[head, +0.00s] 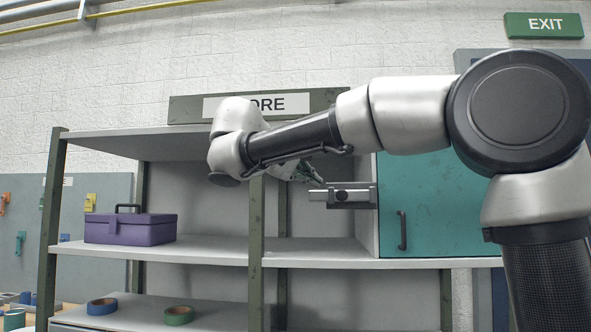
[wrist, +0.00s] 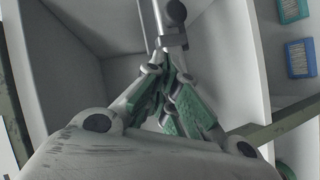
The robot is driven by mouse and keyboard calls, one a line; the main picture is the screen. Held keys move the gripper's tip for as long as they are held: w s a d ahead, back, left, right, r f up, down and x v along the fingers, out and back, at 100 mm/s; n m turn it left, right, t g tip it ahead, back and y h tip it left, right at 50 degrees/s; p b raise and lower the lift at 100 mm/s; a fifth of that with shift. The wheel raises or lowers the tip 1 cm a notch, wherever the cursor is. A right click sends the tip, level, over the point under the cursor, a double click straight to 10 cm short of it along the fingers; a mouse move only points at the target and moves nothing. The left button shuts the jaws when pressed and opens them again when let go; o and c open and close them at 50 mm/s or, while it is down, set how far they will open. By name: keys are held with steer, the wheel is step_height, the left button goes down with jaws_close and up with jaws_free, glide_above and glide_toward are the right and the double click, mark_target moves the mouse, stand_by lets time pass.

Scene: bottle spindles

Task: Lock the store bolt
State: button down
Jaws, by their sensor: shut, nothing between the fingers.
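The store bolt (head: 350,196) is a grey metal bar in a bracket at the left edge of the teal door (head: 415,190), under the STORE sign. Its rod points left over the open shelf bay. In the wrist view the bolt (wrist: 170,42) is at the top centre, with a dark round knob (wrist: 176,12) on it. My gripper (head: 318,182) is beside the bolt's left part in the head view. It is shut and empty, with its green-padded fingertips (wrist: 172,68) close to the bracket. I cannot tell whether they touch it.
The green shelf post (head: 257,235) stands left of the bolt. A purple toolbox (head: 130,229) sits on the middle shelf. Blue tape (head: 102,306) and green tape (head: 179,315) lie on the lower shelf. The teal door has a dark handle (head: 402,230). The shelf in front of the bolt is clear.

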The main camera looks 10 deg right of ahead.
mark_target(355, 192)
steer(key=shift+s+d+f, duration=0.1)
steer(key=shift+d+f, duration=0.2)
steer(key=shift+d, duration=0.35)
steer(key=shift+s+d+f, duration=0.1)
steer(key=shift+d+f, duration=0.15)
steer(key=shift+d, duration=0.35)
steer(key=shift+d+f, duration=0.35)
steer(key=shift+d, duration=0.2)
steer(key=d, duration=0.1)
steer(key=s+d, duration=0.1)
steer(key=d, duration=0.3)
steer(key=shift+s+d, duration=0.15)
steer(key=shift+s, duration=0.2)
